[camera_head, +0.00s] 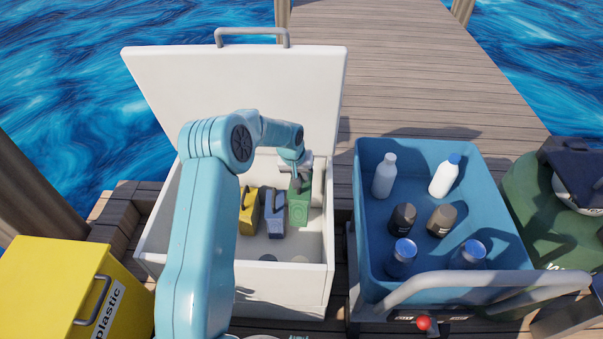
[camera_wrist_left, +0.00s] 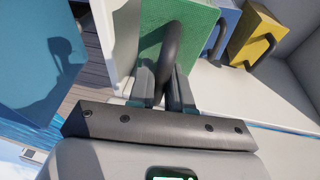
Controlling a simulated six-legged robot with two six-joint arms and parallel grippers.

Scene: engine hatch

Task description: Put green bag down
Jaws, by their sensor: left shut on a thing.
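The green bag (camera_head: 299,206) is inside the open white box (camera_head: 311,279), at its right side. It has a dark handle on its top. My left gripper (camera_head: 302,178) is above it, shut on that handle. In the left wrist view the green bag (camera_wrist_left: 178,40) is in front of the jaws, and the left gripper (camera_wrist_left: 165,88) has its fingers on either side of the dark handle. I cannot tell whether the bag's bottom touches the box floor. My right gripper is not in view.
A blue bag (camera_head: 274,214) and a yellow bag (camera_head: 249,211) stand to its left in the box. The raised lid (camera_head: 240,85) is behind. A blue crate (camera_head: 487,190) with several bottles is to the right. A yellow plastic bin (camera_head: 50,285) is at the left.

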